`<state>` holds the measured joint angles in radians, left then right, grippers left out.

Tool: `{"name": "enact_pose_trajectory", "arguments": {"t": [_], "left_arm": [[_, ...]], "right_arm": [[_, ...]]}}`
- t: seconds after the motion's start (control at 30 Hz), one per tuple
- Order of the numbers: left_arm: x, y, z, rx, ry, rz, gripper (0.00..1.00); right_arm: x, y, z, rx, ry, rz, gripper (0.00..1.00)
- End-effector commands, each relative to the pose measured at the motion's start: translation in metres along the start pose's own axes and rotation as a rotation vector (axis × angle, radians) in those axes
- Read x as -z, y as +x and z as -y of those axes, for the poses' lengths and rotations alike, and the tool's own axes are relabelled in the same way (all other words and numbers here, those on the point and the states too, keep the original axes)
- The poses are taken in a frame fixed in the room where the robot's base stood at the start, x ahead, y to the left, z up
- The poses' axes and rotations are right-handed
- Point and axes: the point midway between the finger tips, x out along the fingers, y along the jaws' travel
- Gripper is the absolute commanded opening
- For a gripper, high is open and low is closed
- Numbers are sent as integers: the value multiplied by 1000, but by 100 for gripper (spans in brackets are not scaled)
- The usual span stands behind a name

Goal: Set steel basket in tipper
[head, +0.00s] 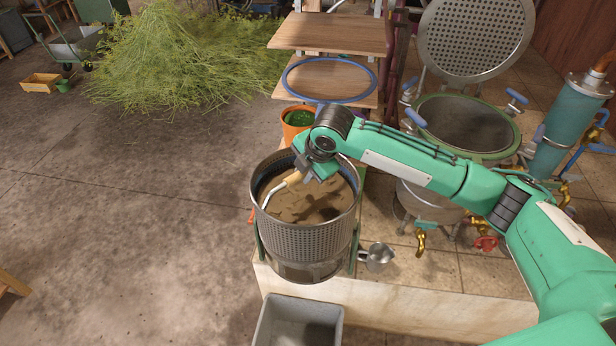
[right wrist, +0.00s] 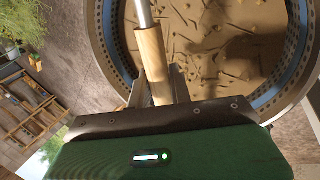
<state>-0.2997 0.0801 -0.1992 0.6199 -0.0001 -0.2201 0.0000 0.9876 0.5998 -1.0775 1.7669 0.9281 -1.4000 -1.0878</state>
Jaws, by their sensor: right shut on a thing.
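The steel basket (head: 310,245) is a round, perforated drum holding brown matter with dry bits. It stands upright between the green legs of the tipper frame (head: 355,248); whether it is fully seated is hidden. My right gripper (head: 303,172) is over the basket's opening, shut on a wooden grip (head: 292,179). A bent steel rod runs from this grip to the basket's left inner side. The grip (right wrist: 153,65) and the basket's rim (right wrist: 116,55) also show in the right wrist view. My left gripper is not in view.
A grey bin (head: 298,322) stands in front of the low stone platform (head: 400,308). A small metal jug (head: 377,257) is right of the basket. An orange pot (head: 297,120) stands behind it. The still pot (head: 466,122) is at the right. Open floor lies left.

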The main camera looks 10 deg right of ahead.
Motion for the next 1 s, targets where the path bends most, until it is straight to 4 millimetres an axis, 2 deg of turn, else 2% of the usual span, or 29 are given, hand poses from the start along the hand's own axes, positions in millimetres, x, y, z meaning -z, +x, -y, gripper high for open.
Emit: {"name": "enact_pose_trajectory", "arguments": {"t": [0.1,0.6,1.0], "left_arm": [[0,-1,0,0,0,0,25],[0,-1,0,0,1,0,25],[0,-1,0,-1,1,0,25]], "right_arm": [[-5,0,-10,-8,-85,-42,0],[-28,15,-32,-8,-449,-206,0],[-40,23,-38,-9,-597,-269,0]]}}
